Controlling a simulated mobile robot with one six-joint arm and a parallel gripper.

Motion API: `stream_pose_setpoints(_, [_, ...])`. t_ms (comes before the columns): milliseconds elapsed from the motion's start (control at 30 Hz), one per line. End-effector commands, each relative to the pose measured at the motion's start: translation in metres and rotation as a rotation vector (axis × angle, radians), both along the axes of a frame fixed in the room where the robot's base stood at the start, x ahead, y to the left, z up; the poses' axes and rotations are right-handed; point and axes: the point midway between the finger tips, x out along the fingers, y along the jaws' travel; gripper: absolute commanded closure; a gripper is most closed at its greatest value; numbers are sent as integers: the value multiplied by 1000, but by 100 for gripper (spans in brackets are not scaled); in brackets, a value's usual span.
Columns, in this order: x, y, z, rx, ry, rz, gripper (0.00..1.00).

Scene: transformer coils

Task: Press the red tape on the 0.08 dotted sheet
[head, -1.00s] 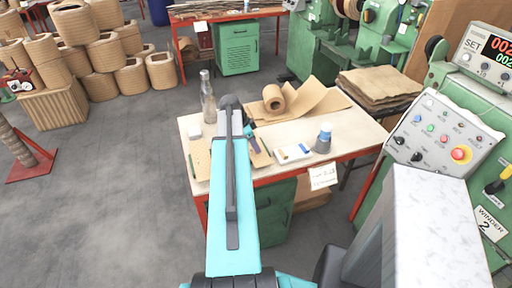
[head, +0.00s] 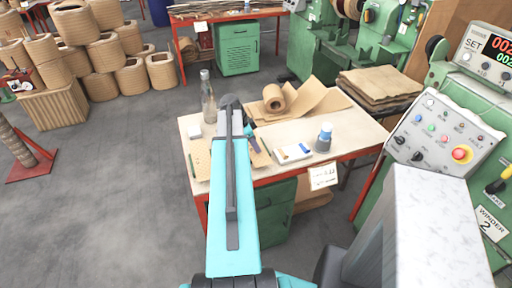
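A tan dotted sheet (head: 201,160) lies on the left part of the worktable (head: 352,128), left of my arm. Another tan sheet piece (head: 260,158) shows just right of my arm. I cannot read a 0.08 mark on either. No red tape can be made out. My turquoise and grey arm reaches over the table and covers the space between these pieces. My gripper is hidden behind the arm, and no fingertips show.
A glass bottle (head: 208,102) stands at the table's back left, near a white block (head: 194,131). A brown paper roll (head: 274,98) lies at the back. A white box (head: 293,153) and a blue-capped container (head: 324,138) stand right of my arm. The winder panel (head: 447,135) is at right.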

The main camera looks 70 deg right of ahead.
Motion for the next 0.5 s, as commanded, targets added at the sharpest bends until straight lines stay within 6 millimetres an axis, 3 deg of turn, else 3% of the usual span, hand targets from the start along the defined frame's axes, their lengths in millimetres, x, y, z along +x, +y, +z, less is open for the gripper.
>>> stream_pose_setpoints(200, [0,1,-2,3,-2,0,100])
stream_pose_setpoints(333, [0,1,-2,2,-1,0,80])
stream_pose_setpoints(500, [0,0,-1,2,-1,0,80])
